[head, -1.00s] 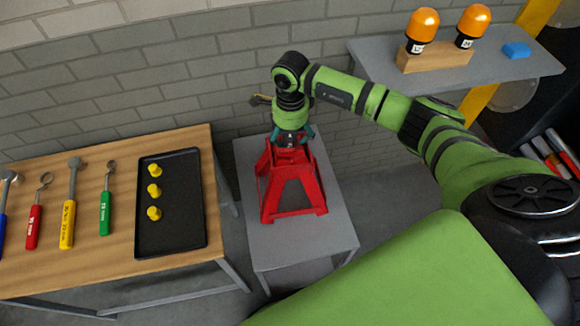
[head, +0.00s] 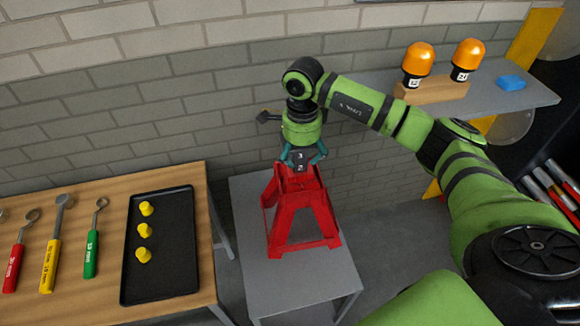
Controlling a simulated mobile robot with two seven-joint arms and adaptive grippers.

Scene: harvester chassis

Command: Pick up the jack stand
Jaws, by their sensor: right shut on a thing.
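The red jack stand (head: 296,186) is upright over the small grey table (head: 262,292) in the middle of the head view. My right gripper (head: 303,160) comes down from above and is shut on the top of the stand. The teal fingers sit on both sides of the stand's dark numbered head. The stand's feet look very close to the tabletop; I cannot tell for sure whether they clear it. My left gripper is not in view.
A wooden bench (head: 105,275) at left holds several wrenches and a black tray (head: 172,280) with yellow pieces. A brick wall (head: 200,100) stands behind. A grey shelf (head: 490,105) at right carries two orange-topped items on a wooden block and a blue piece (head: 511,82).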

